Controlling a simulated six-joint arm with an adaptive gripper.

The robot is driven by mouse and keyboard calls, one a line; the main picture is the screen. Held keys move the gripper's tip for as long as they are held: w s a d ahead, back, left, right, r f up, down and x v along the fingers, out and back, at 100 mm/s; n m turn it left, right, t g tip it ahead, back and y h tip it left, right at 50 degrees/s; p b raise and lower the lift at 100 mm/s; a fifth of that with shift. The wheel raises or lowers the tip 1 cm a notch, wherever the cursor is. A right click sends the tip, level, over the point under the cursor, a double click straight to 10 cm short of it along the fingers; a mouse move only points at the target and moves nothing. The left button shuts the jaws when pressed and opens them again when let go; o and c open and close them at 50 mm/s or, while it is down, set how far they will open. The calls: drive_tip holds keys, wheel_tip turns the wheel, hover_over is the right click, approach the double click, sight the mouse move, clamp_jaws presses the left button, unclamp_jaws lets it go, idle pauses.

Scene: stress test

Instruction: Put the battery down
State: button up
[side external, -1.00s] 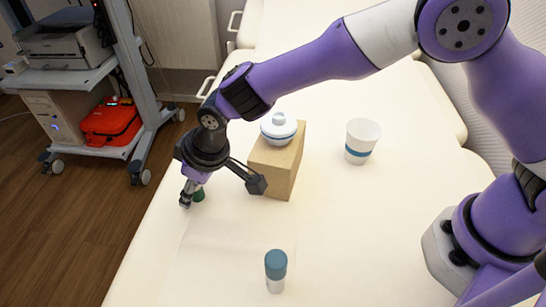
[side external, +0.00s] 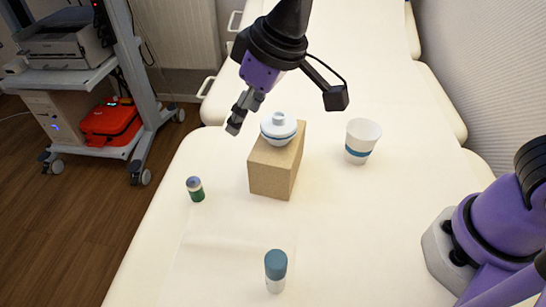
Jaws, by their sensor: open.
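The battery (side external: 195,189), a short cylinder with a green lower part and a greyish-blue top, stands upright on the cream padded table (side external: 330,260) near its left edge. Nothing touches it. My gripper (side external: 238,117) is open and empty. It is raised well above the table, up and to the right of the battery in the side external view, near the left side of the wooden block. I cannot tell its exact height.
A wooden block (side external: 270,176) carries a white lidded pot (side external: 279,127) with a blue band. A white cup (side external: 362,140) stands to its right. A blue-capped bottle (side external: 275,270) stands at the front. A cart (side external: 85,75) is on the floor beyond the table's left edge.

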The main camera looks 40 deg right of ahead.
drive_tip(key=s+d+m+h, duration=0.1)
drive_tip(key=s+d+m, duration=0.1)
drive_tip(key=s+d, duration=0.4)
drive_tip(key=s+d+r+m+t+h, duration=0.1)
drive_tip(key=s+d+m, duration=0.2)
drive_tip(key=s+d, duration=0.4)
drive_tip(key=d, duration=0.5)
drive_tip(key=shift+d+r, duration=0.3)
